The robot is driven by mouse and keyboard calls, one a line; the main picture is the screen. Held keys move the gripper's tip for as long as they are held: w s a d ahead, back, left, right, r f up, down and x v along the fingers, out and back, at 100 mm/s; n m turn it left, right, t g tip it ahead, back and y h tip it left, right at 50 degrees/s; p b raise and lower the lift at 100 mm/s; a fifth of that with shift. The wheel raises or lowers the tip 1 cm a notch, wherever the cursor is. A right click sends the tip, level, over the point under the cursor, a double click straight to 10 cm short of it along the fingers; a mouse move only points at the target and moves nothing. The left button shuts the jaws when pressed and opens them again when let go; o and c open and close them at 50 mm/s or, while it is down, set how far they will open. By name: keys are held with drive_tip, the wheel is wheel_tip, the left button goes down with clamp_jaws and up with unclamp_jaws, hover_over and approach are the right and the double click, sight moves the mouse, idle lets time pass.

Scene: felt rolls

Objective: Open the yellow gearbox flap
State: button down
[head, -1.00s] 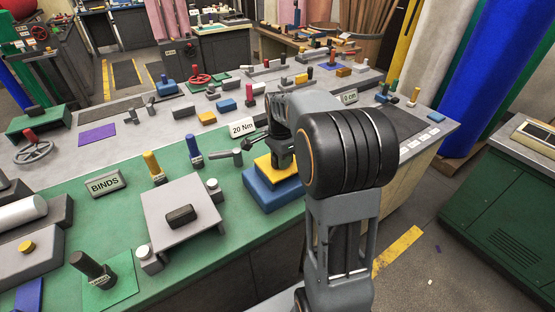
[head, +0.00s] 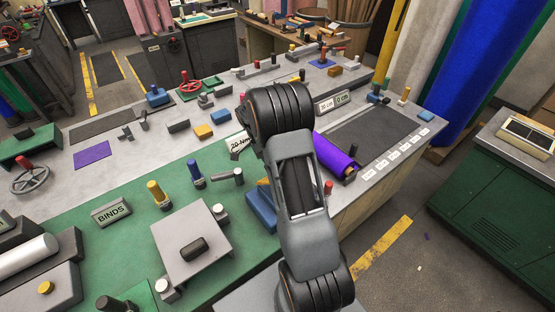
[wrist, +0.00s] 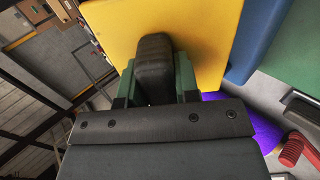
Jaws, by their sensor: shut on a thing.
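The yellow flap (wrist: 205,40) fills the top middle of the wrist view. Its black handle (wrist: 154,62) stands between the two green fingers of my gripper (wrist: 155,85), which is shut on it. The blue gearbox body (wrist: 262,35) shows right of the flap, with their edges at an angle to each other. In the head view part of the blue body (head: 261,207) shows left of my arm. My arm hides the flap, the handle and my gripper there, so I cannot tell how far the flap is tilted.
A purple roll (head: 335,155) lies just right of my arm beside a dark mat (head: 375,135). A grey plate stand (head: 212,255), a blue-topped post (head: 195,172) and a 20 Nm sign (head: 239,143) stand to the left. The floor right of the bench is open.

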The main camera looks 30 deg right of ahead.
drive_tip(key=shift+w+r+g+p, duration=0.15)
drive_tip(key=shift+w+g+p, duration=0.1)
drive_tip(key=shift+w+g, duration=0.55)
drive_tip(key=shift+w+r+g+p, duration=0.1)
drive_tip(key=shift+w+g+p, duration=0.25)
drive_tip(key=shift+g, duration=0.75)
drive_tip(key=shift+w, duration=0.15)
drive_tip(key=c, duration=1.1)
unclamp_jaws()
drive_tip(key=shift+d, duration=0.15)
drive_tip(key=shift+o, duration=0.9)
